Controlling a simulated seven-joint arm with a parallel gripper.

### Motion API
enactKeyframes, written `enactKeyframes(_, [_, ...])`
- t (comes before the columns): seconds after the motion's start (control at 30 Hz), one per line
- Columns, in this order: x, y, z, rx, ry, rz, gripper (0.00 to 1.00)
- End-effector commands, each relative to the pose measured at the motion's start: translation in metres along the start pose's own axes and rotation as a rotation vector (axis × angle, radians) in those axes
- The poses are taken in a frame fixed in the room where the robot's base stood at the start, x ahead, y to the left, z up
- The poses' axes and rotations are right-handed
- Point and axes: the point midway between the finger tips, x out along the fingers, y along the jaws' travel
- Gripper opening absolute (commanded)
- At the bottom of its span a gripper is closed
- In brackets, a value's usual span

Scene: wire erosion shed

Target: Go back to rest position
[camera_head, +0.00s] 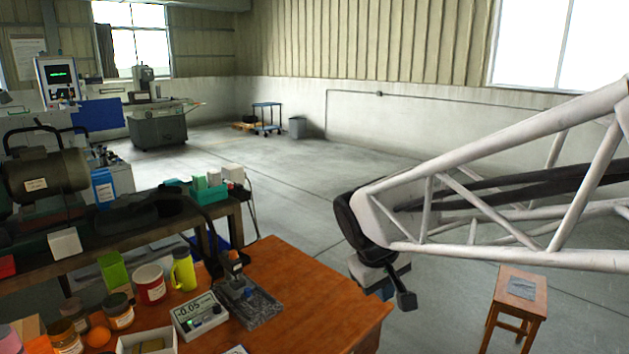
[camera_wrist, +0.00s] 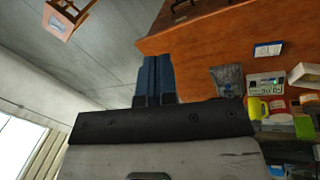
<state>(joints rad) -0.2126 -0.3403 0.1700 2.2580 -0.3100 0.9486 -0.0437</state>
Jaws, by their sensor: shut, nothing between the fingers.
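My gripper (camera_head: 385,293) hangs at the end of my white truss arm, around the right-hand corner of the orange-brown wooden table (camera_head: 300,270) in the head view. In the wrist view my gripper (camera_wrist: 154,62) shows two blue fingers pressed together with nothing between them. The fingertips overlap the table edge in that picture; I cannot tell their height above it. In the head view the fingers are small and partly hidden by the wrist.
The table holds a gauge box (camera_head: 200,315), a dark stand on a granite base (camera_head: 250,305), a yellow mug (camera_head: 183,272) and a red-and-white can (camera_head: 150,284). A small stool (camera_head: 520,290) stands right of the table. Floor between them is clear.

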Motion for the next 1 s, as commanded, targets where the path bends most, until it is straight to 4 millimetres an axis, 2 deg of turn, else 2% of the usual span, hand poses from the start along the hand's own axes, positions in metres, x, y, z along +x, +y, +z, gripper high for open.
enactKeyframes(0.03, [-0.003, 0.003, 0.014, 0.033, 0.007, -0.012, 0.0])
enactKeyframes(0.3, [-0.01, 0.004, 0.083, 0.203, 0.037, -0.082, 0.0])
enactKeyframes(0.6, [-0.011, -0.006, 0.149, 0.379, 0.074, -0.155, 0.0])
enactKeyframes(0.8, [-0.01, -0.013, 0.173, 0.449, 0.093, -0.184, 0.0])
enactKeyframes(1.0, [-0.009, -0.016, 0.18, 0.469, 0.097, -0.194, 0.0])
